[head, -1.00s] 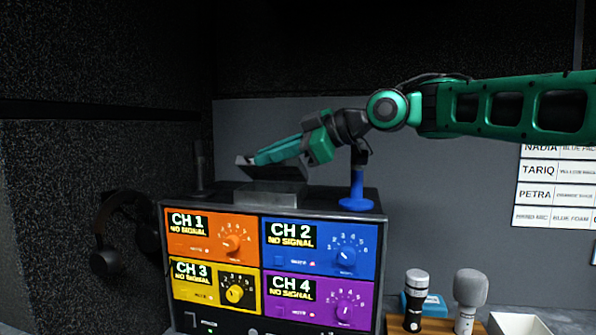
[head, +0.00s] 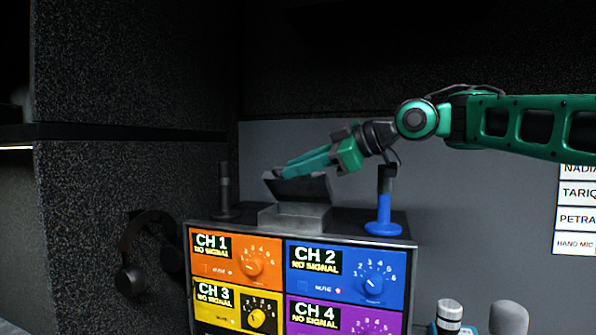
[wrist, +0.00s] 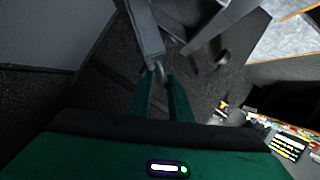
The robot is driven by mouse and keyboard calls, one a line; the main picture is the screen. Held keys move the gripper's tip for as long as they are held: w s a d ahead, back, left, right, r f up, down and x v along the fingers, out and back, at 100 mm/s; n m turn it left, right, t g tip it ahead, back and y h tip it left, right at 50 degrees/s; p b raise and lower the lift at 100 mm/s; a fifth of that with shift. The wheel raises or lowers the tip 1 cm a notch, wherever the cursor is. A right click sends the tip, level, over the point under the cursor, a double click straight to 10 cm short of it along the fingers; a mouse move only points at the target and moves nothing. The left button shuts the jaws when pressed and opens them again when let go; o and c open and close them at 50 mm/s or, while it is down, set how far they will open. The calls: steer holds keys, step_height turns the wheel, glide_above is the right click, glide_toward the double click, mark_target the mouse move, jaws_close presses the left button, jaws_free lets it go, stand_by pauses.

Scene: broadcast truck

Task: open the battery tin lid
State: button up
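The battery tin is a grey metal box (head: 293,216) on top of the channel rack in the head view. Its dark lid (head: 303,189) is raised and tilted up above the box, leaving a gap beneath it. My green gripper (head: 282,173) reaches in from the right, with its fingertips at the lid's upper left edge. In the wrist view the two fingers (wrist: 160,78) stand a little apart, with grey metal close at their tips. The exact contact with the lid is hard to make out.
The rack (head: 402,240) has orange, blue, yellow and purple panels. A blue-based microphone (head: 384,205) stands on it to the right of the tin, below my arm. A dark upright handset (head: 225,190) stands at left. Headphones (head: 135,250) hang left of the rack.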

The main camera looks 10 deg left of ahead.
steer(key=shift+o, duration=0.2)
steer(key=shift+s, duration=0.1)
steer(key=shift+d+r, duration=0.15)
steer(key=shift+d, duration=0.05)
steer(key=v, duration=1)
steer(key=shift+d, duration=0.1)
